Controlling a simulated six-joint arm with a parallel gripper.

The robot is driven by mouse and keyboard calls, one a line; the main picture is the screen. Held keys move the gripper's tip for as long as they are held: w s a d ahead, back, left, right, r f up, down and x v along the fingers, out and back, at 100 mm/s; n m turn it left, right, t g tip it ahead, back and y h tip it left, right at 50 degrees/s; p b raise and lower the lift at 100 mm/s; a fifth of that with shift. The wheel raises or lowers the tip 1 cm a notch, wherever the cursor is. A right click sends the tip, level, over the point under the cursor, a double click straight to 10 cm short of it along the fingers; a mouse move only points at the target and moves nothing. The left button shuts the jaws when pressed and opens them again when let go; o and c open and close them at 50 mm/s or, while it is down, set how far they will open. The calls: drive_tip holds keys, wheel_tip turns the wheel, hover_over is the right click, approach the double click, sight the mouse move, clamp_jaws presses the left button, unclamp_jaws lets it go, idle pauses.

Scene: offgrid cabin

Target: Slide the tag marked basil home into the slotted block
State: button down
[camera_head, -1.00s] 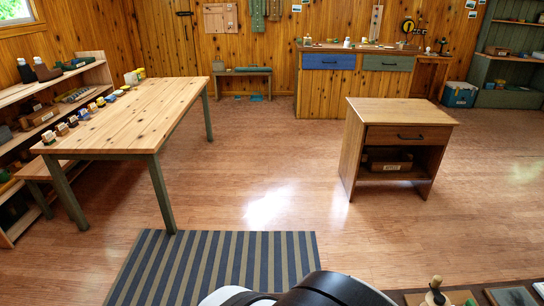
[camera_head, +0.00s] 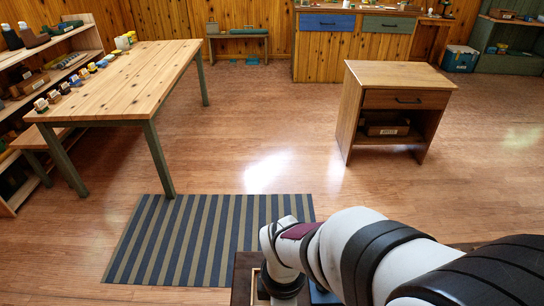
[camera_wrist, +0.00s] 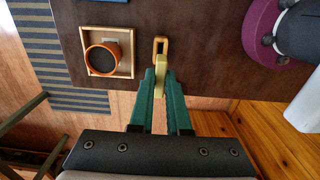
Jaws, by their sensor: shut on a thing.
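My gripper (camera_wrist: 159,72) shows in the wrist view, with two green fingers closing on a small yellow piece (camera_wrist: 160,47). The piece has a loop-like end that sticks out past the fingertips. Its lower part lies between the fingers, and I cannot read any marking on it. It is over or near the edge of a dark brown bench top (camera_wrist: 205,55). I cannot make out a slotted block or the word basil in either view. In the head view my arm hides the gripper and most of the bench.
A shallow wooden tray (camera_wrist: 130,72) with an orange-rimmed round thing (camera_wrist: 119,58) in it is left of the gripper. A striped rug (camera_head: 170,240) lies on the floor. A pine table (camera_head: 125,75) and a small cabinet (camera_head: 395,75) stand farther off, with open floor between.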

drive_tip(key=shift+f, duration=2.8)
drive_tip(key=shift+f, duration=1.75)
drive_tip(key=c, duration=0.8)
unclamp_jaws()
wheel_tip(320, 180, up, 16)
drive_tip(key=shift+f, duration=0.1)
